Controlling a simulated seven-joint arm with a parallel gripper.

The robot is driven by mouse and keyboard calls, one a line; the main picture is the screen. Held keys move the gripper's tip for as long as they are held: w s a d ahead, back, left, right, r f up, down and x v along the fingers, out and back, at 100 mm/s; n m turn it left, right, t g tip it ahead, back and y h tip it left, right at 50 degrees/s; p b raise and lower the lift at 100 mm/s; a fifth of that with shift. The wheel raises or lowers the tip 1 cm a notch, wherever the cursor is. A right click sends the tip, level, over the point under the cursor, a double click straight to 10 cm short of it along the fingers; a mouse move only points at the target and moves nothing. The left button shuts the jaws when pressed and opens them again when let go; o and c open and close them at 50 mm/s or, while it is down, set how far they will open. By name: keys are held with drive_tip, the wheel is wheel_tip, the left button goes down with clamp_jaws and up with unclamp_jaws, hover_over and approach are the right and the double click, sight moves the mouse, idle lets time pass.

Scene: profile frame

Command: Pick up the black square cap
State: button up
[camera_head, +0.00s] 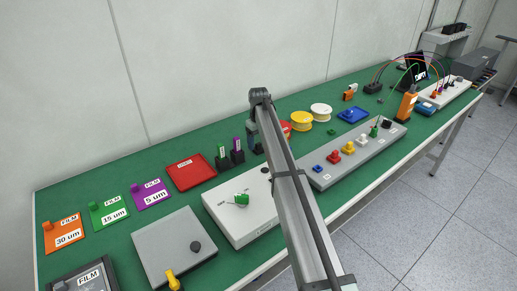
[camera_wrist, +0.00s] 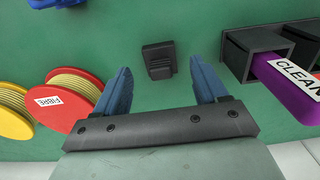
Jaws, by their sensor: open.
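A small black square cap (camera_wrist: 159,58) with a ridged lower part lies on the green mat in the wrist view. My gripper (camera_wrist: 159,72) is open, with one blue finger on each side of the cap and clear gaps between. The gripper holds nothing. Its height above the cap is hard to tell. In the head view my arm hides most of the area around the gripper, and I cannot make out the cap there with certainty.
A red spool (camera_wrist: 75,98) and a yellow spool (camera_wrist: 14,112) stand left of the gripper. A dark holder (camera_wrist: 255,50) with a purple labelled piece (camera_wrist: 290,88) is close on the right. A blue item (camera_wrist: 55,3) is at the top left. Bare mat lies around the cap.

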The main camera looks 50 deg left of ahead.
drive_tip(key=shift+f, duration=1.35)
drive_tip(key=c, duration=1.1)
drive_tip(key=shift+r, duration=0.1)
